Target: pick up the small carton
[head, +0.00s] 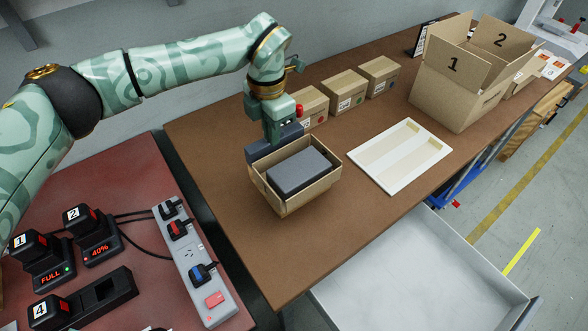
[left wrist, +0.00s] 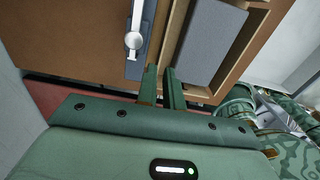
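An open brown carton (head: 287,207) stands on the brown bench, with a dark grey block (head: 298,170) inside it. In the left wrist view the carton's wall (left wrist: 177,32) and the grey block (left wrist: 210,40) show ahead of the fingers. My left gripper (head: 277,140) is low at the carton's back left rim. Its two green fingers (left wrist: 161,72) are close together with a narrow gap, near the carton's wall. I cannot tell whether they clamp it. Three small closed cartons stand behind, one of them the middle carton (head: 344,90). My right gripper is not in view.
A white board (head: 400,155) with tan strips lies to the right. A large open box (head: 455,95) stands beyond. At left, a red surface (head: 130,180) holds battery chargers and a power strip (head: 195,260).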

